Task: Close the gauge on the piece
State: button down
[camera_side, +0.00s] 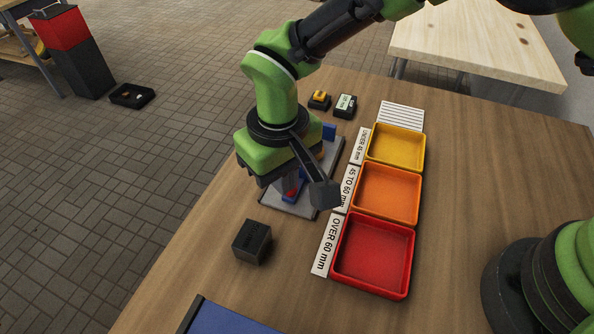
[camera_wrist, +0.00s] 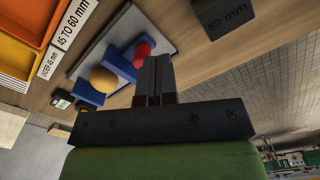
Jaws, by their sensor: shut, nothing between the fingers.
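The gauge is a grey plate (camera_side: 331,160) with blue jaws on it. One fixed blue block (camera_side: 329,131) shows at the far end in the side view. In the wrist view a yellowish rounded piece (camera_wrist: 103,80) lies between a blue block (camera_wrist: 87,93) and a longer blue sliding part (camera_wrist: 120,63). I cannot tell whether both blue parts touch the piece. A red knob (camera_wrist: 143,48) stands at the slider's near end. My gripper (camera_wrist: 154,68) is shut and empty, beside the red knob; contact cannot be told. My wrist hides much of the gauge in the side view.
Yellow (camera_side: 397,146), orange (camera_side: 387,195) and red (camera_side: 373,255) trays with size labels stand right of the gauge. A dark marked block (camera_side: 252,241) stands on the near left side. A small display (camera_side: 345,105) and button box (camera_side: 319,99) sit behind.

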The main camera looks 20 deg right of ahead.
aim_at(289, 198)
dwell(0.3)
jog(key=shift+f, duration=2.5)
jog(key=shift+w+d, duration=1.2)
jog(key=shift+s+a, duration=0.5)
jog(key=shift+s, duration=0.05)
notch_tip(289, 198, up, 8)
dwell(0.3)
